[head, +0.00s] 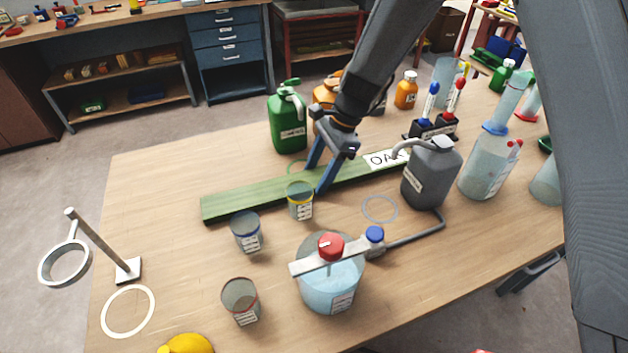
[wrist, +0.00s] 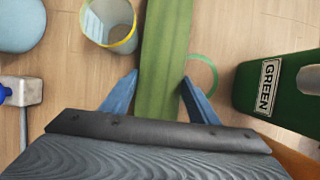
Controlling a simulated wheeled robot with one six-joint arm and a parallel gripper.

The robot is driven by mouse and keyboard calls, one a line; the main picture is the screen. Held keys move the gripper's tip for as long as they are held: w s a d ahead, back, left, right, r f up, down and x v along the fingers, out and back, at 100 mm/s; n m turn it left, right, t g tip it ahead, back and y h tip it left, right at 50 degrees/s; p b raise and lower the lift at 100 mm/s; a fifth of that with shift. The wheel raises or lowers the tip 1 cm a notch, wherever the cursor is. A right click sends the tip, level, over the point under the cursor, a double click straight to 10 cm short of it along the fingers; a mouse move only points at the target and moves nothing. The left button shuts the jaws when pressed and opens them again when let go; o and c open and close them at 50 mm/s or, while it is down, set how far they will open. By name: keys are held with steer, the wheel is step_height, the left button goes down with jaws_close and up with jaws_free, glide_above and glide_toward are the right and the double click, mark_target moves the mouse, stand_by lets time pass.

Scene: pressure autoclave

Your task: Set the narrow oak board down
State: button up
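The narrow oak board (head: 240,203) is a long green plank with a white label (head: 380,160) reading "OA", the rest hidden. It lies level across the middle of the table, behind several cups. I cannot tell whether it touches the tabletop or hangs just above it. My gripper (head: 320,178) points down over the board with one blue finger on each long side. In the wrist view the board (wrist: 165,45) runs between the fingertips (wrist: 160,78), which sit close against both edges, so it looks gripped. The board's right end is hidden behind a grey jug.
A yellow-rimmed cup (head: 300,208) stands close to the board's front edge. A green bottle (head: 287,120) stands behind, near a green ring (wrist: 203,62). The grey jug (head: 432,178) and a stirred beaker (head: 330,285) are in front. The table's left rear is clear.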

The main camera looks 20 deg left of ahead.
steer(key=c, duration=1)
steer(key=shift+r, duration=0.1)
steer(key=shift+r, duration=0.1)
